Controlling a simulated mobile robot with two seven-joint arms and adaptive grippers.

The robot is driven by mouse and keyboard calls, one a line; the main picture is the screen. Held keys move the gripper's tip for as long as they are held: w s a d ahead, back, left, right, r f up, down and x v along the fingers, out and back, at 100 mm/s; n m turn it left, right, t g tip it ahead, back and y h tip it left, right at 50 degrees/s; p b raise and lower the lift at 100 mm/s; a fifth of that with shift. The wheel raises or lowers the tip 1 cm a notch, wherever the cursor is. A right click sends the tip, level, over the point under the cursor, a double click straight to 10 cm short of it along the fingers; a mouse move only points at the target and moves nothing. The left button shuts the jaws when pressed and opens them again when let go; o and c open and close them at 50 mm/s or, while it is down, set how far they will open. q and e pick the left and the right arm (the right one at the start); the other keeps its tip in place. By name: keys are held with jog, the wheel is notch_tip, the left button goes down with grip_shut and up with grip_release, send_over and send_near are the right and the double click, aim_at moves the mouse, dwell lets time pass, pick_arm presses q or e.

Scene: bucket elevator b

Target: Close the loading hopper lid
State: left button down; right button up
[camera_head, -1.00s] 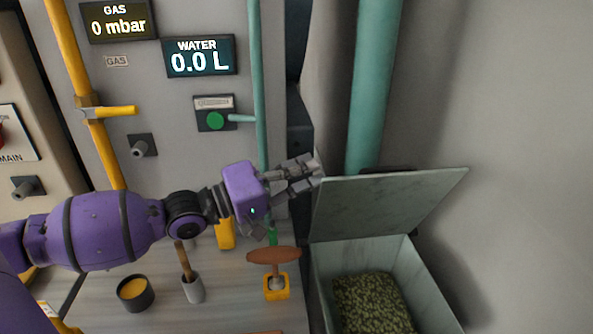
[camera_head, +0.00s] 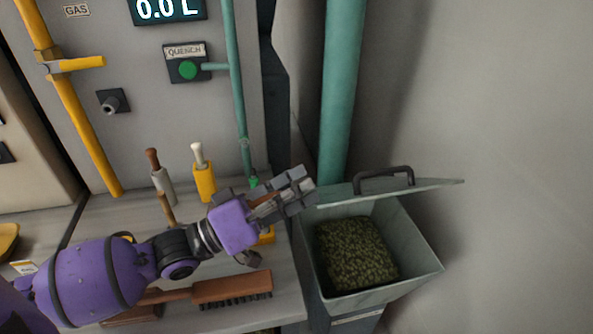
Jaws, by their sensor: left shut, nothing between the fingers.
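The loading hopper (camera_head: 405,282) is a grey-green open box at the lower right, filled with green pellets (camera_head: 355,252). Its lid (camera_head: 432,185) stands partly open, tilted forward over the back of the box and seen nearly edge-on. A dark handle (camera_head: 384,174) shows on the lid's far side. My left gripper (camera_head: 302,186) is purple and grey. It is shut and empty, with its fingertips at the lid's left end; I cannot tell whether they touch it. My right gripper is not in view.
A teal pipe (camera_head: 340,90) rises behind the hopper. A bench at the left carries a brown brush (camera_head: 225,290) and several handled tools, such as a yellow holder (camera_head: 204,183). A quench panel with a green button (camera_head: 188,70) is on the wall. The right side is bare wall.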

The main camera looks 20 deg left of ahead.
pick_arm(q)
jog(key=shift+s+d+f, duration=0.1)
jog(key=shift+s+f, duration=0.05)
jog(key=shift+f, duration=0.05)
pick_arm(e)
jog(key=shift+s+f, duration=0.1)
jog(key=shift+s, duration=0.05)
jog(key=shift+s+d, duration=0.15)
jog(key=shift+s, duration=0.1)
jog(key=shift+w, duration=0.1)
pick_arm(q)
jog(key=s+a, duration=1)
jog(key=shift+s+a+f, duration=0.15)
jog(key=shift+s+f, duration=0.2)
jog(key=shift+s, duration=0.05)
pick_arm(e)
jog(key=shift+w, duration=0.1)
